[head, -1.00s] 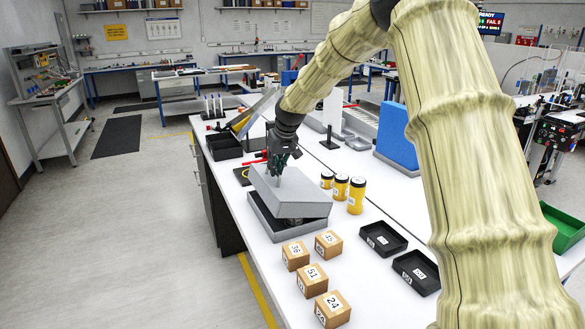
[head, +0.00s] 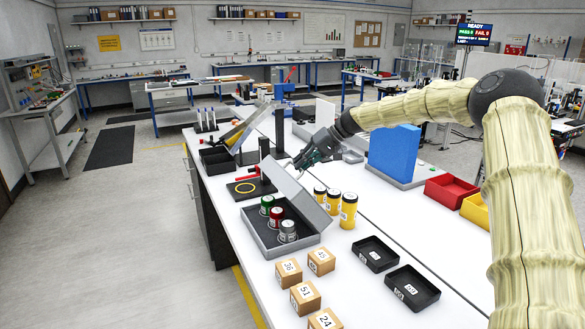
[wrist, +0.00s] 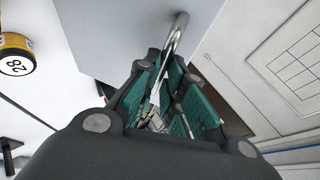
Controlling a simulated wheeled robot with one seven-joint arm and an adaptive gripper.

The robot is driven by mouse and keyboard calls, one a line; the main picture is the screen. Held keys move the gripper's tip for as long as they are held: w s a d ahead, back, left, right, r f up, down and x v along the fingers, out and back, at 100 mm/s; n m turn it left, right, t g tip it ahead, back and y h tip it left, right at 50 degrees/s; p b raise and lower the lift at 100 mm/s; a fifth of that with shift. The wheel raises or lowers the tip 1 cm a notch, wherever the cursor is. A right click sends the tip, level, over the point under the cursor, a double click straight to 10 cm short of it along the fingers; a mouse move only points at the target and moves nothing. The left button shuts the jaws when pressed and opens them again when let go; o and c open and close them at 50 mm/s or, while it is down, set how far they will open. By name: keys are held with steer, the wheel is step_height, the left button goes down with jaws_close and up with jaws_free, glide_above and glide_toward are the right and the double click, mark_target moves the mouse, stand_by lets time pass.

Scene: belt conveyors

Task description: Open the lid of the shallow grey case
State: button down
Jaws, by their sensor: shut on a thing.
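The shallow grey case (head: 263,243) stands on the white bench with its lid (head: 296,197) raised steeply along its right side. Green, red and grey-topped cans (head: 277,214) sit inside the case. My gripper (head: 301,161) is at the lid's upper far edge. In the wrist view my gripper (wrist: 165,95) is shut on the curved metal handle (wrist: 176,36) of the lid, whose flat grey face (wrist: 120,35) lies beyond the fingers. The part of the handle between the fingers is partly hidden.
Yellow cans (head: 348,211) stand close to the right of the lid. Numbered cardboard boxes (head: 305,298) and black trays (head: 376,253) are in front. A blue block (head: 394,153) stands behind right. A black plate with a yellow ring (head: 246,188) lies behind the case.

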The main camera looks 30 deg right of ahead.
steer(key=d+f+m+t+y+b, duration=0.1)
steer(key=d+f+y+b, duration=0.2)
steer(key=d, duration=0.9)
steer(key=shift+d+f+m+y+b, duration=0.2)
steer(key=shift+m+y+b, duration=0.2)
steer(key=shift+y+b, duration=1.4)
steer(key=c, duration=1.5)
jaws_free()
steer(key=v, duration=1.2)
steer(key=shift+d+r, duration=0.1)
steer(key=shift+d, duration=0.05)
steer(key=shift+w, duration=0.1)
